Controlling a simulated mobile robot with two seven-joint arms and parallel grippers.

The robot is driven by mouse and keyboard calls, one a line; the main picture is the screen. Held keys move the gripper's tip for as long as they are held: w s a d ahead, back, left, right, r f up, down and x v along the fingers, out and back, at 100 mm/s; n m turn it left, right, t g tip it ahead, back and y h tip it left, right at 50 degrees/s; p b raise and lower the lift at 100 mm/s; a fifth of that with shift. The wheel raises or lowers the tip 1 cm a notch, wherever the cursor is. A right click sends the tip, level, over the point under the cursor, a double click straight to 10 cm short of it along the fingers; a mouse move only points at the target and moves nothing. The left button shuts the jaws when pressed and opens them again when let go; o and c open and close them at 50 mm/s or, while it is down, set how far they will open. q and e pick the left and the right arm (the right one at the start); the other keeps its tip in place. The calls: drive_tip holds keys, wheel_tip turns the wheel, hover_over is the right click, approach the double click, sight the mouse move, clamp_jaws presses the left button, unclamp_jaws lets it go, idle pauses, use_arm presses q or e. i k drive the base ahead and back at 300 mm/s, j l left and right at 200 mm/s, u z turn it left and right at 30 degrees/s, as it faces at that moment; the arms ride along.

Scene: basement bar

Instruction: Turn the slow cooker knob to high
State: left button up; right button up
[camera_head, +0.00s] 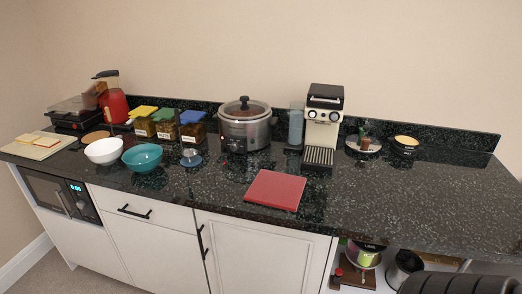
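The slow cooker (262,134) is a silver, round pot with a dark glass lid and black lid handle. It stands upright at the back middle of the dark speckled counter. A dark control area (236,145) is on its front lower side, facing me, with a small red spot at its left. The knob is too small for me to read its setting. Neither of my grippers shows in this view, so nothing of mine is seen near the cooker.
A red board (275,190) lies in front of the cooker. A coffee machine (324,117) stands to its right, lidded jars (192,128) to its left. White (103,151) and teal (142,157) bowls are further left. The counter's right front (400,205) is clear.

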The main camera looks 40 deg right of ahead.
sight(234, 146)
drive_tip(key=i+j+z, duration=0.15)
drive_tip(key=z, duration=1.25)
drive_tip(key=i+j+z, duration=0.1)
drive_tip(key=j+z, duration=1)
drive_tip(key=j, duration=0.6)
